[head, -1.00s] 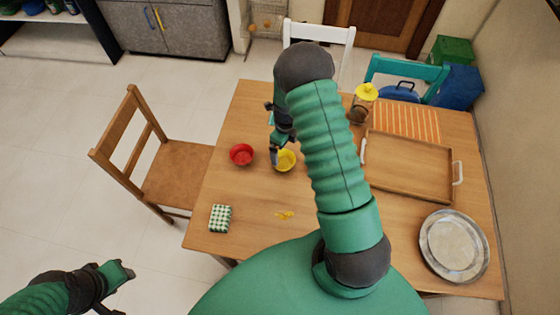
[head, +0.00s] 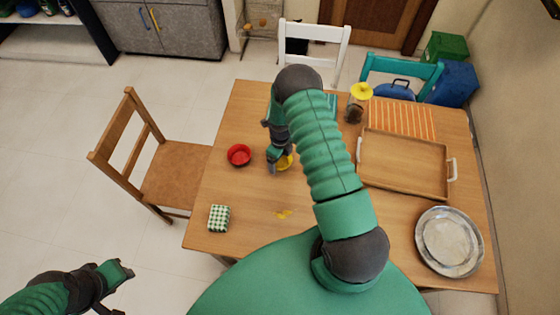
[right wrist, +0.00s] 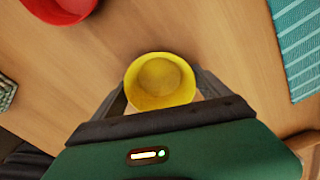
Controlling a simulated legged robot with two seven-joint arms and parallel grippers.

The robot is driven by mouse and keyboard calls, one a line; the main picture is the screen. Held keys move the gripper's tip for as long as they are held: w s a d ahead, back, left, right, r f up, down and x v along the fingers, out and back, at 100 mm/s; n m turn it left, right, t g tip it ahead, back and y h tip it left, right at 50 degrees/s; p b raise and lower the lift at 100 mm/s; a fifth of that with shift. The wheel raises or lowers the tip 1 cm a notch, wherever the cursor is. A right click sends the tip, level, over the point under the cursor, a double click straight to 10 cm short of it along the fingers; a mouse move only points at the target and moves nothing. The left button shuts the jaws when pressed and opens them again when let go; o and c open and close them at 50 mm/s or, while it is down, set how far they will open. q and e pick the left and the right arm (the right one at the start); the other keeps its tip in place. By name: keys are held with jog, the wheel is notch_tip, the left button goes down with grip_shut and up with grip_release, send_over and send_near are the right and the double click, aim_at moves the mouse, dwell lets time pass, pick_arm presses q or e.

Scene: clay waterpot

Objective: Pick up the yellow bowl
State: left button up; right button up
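The yellow bowl (head: 287,163) is on the wooden table, partly hidden by my right gripper (head: 280,164) in the head view. In the right wrist view the yellow bowl (right wrist: 160,82) lies between the two fingers of my right gripper (right wrist: 160,88), one on each side. These fingers are apart, and I see no clear grip on the bowl. My left gripper (head: 122,269) is at the lower left, off the table and far from the bowl. It is too small to tell whether its fingers are apart.
A red bowl (head: 238,155) stands just left of the yellow one. A checked green cloth item (head: 219,218) lies at the near left. A wooden tray (head: 402,190), metal plates (head: 450,241) and a yellow-lidded jar (head: 359,101) are to the right. The table's near middle is mostly clear.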

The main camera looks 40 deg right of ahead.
jog(key=c, duration=0.5)
jog(key=shift+c, duration=0.2)
jog(key=shift+r, duration=0.15)
